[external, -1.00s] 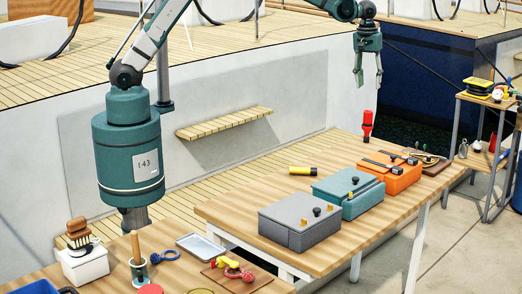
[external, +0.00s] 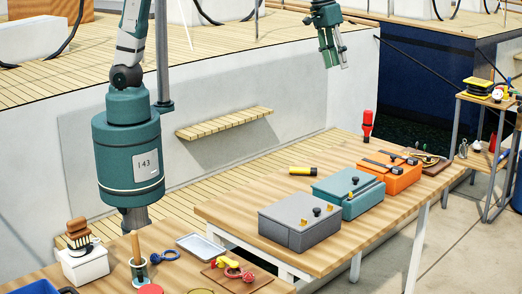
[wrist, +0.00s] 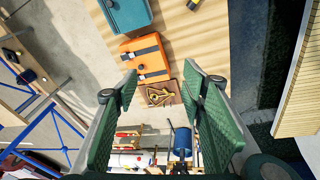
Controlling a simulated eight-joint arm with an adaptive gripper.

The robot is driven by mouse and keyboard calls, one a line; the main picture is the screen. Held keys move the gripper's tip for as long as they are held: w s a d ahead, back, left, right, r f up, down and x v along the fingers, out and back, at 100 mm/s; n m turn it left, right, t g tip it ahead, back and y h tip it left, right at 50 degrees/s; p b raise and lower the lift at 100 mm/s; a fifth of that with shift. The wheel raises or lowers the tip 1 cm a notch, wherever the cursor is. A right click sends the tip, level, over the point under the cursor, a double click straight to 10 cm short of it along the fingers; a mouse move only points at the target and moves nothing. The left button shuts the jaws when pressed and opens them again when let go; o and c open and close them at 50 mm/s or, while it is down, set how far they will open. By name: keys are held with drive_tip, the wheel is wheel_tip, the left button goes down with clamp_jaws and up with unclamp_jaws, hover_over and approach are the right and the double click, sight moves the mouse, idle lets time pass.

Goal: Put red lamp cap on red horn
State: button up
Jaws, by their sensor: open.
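A red upright object (external: 367,126), which looks like the red horn, stands on the far wooden table behind the boxes. A flat red round piece (external: 150,289) is partly cut off at the bottom edge of the external view; it may be the red lamp cap, but I cannot be sure. My gripper (external: 336,67) hangs in the air, well above and to the left of the red upright object. In the wrist view my gripper (wrist: 160,75) has its two green fingers wide apart with nothing between them. Neither red object can be made out in the wrist view.
Grey (external: 300,222), teal (external: 348,186) and orange (external: 390,171) boxes stand along the far table (external: 245,205), with a yellow-black flashlight (external: 303,171) behind them. A brown board (wrist: 160,92) lies past the orange box. The near table holds a tray (external: 201,247) and small items.

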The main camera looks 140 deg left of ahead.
drive_tip(key=s+d+r+m+t, duration=0.1)
drive_tip(key=s+d+r+m, duration=0.2)
drive_tip(key=d, duration=1.1)
drive_tip(key=s+d+r+m+t, duration=0.1)
drive_tip(key=s+d+m, duration=0.4)
drive_tip(key=d, duration=0.8)
drive_tip(key=s+d+f+m+t, duration=0.1)
drive_tip(key=s+d+f+m, duration=0.2)
drive_tip(key=s+d, duration=0.5)
drive_tip(key=s+d+f+m+t+h, duration=0.1)
drive_tip(key=s+d+f+m+t, duration=0.1)
drive_tip(key=s+d, duration=0.6)
drive_tip(key=d+f+m, duration=0.1)
drive_tip(key=d+f, duration=0.1)
drive_tip(key=d, duration=0.1)
drive_tip(key=shift+s+d+h, duration=0.2)
drive_tip(key=shift+s+h, duration=0.1)
drive_tip(key=shift+s, duration=0.1)
wheel_tip(320, 180, down, 7)
drive_tip(key=b, duration=0.6)
drive_tip(key=shift+r+b, duration=0.15)
drive_tip(key=shift+b, duration=0.2)
